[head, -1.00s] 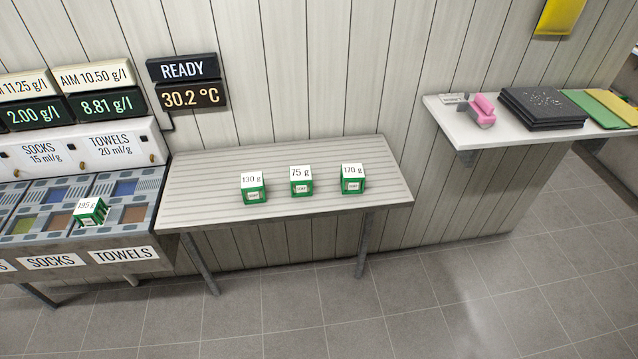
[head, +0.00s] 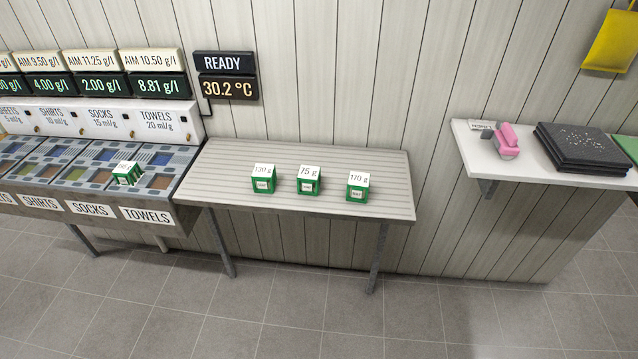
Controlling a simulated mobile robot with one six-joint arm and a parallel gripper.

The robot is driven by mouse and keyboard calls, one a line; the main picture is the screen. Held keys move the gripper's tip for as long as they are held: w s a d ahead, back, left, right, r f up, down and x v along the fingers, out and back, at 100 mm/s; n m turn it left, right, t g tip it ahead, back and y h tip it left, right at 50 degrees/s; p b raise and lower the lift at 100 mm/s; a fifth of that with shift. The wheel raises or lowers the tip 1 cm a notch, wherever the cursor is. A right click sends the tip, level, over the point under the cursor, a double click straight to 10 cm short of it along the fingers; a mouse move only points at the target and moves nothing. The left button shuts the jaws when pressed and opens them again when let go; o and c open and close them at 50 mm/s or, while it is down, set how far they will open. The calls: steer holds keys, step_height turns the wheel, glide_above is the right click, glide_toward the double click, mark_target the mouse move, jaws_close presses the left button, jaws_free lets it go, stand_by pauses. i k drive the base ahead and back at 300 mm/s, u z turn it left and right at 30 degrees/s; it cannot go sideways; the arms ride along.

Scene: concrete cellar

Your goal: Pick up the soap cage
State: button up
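Three green soap cages with white tops stand upright in a row on the slatted table (head: 230,157). The left cage, marked 130 g (head: 263,179), the middle cage, marked 75 g (head: 309,181), and the right cage, marked 170 g (head: 357,187), stand apart from each other. Another green cage (head: 127,173) sits on the tank unit at the left, near the socks and towels sections; its label is too small to read now. My gripper is not in view.
The tank unit (head: 148,216) carries labelled sections and displays, with a READY 30.2 °C sign (head: 226,75) beside them. A white shelf (head: 468,143) at the right holds a pink object (head: 508,140) and a stack of dark slabs (head: 580,148). The tiled floor (head: 310,318) in front is clear.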

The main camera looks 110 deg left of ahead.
mark_target(308, 177)
steer(key=u, duration=0.3)
steer(key=k, duration=0.2)
steer(key=u, duration=3.2)
steer(key=k, duration=0.3)
steer(key=u, duration=1.75)
